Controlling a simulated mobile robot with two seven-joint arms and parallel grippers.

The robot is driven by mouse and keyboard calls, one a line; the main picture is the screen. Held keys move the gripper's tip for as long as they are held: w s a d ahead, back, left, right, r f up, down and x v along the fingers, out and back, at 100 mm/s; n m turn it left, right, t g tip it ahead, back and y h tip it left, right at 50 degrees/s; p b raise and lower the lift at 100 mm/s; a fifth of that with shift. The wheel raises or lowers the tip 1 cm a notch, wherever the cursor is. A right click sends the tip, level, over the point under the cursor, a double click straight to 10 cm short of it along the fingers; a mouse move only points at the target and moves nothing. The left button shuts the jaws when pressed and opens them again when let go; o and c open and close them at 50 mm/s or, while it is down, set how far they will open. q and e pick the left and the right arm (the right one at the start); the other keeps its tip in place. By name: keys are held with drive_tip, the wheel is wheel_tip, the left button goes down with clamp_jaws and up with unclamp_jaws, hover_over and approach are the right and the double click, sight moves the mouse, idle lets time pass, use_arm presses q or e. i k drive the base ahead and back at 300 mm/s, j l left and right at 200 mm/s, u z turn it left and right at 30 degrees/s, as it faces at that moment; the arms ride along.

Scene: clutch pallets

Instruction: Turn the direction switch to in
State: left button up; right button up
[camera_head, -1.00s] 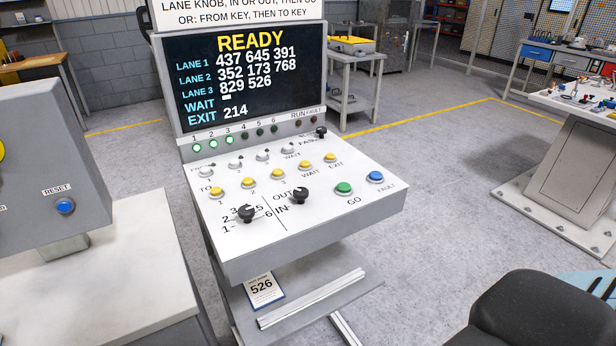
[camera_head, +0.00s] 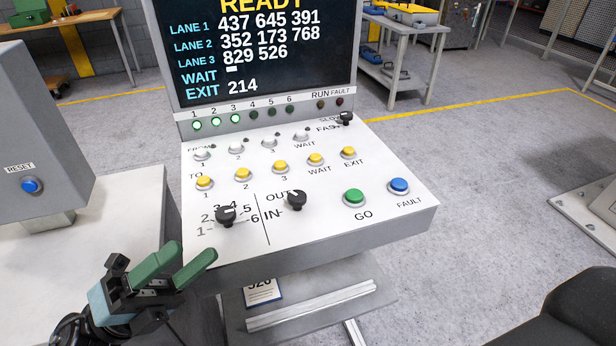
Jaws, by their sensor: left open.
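The direction switch (camera_head: 297,200) is a black knob on the sloped white panel, with OUT printed above left and IN at its left. Its pointer is too small to read for certain. My left gripper (camera_head: 194,251) has green fingers and is at the lower left of the view, in front of the panel's near left corner. It is open and empty, apart from the switch. My right gripper is not in view.
The black lane knob (camera_head: 226,216) sits left of the switch, past a printed line. The green GO button (camera_head: 354,197) and blue FAULT button (camera_head: 399,186) are to its right. Yellow buttons (camera_head: 280,167) run behind it. The screen (camera_head: 262,60) stands at the back.

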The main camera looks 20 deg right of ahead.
sight(296, 198)
drive_tip(key=i+l, duration=0.1)
drive_tip(key=l, duration=0.25)
drive_tip(key=i+l, duration=0.1)
drive_tip(key=l, duration=0.25)
drive_tip(key=i+l, duration=0.1)
drive_tip(key=l, duration=0.2)
drive_tip(key=i+l, duration=0.1)
drive_tip(key=l, duration=0.25)
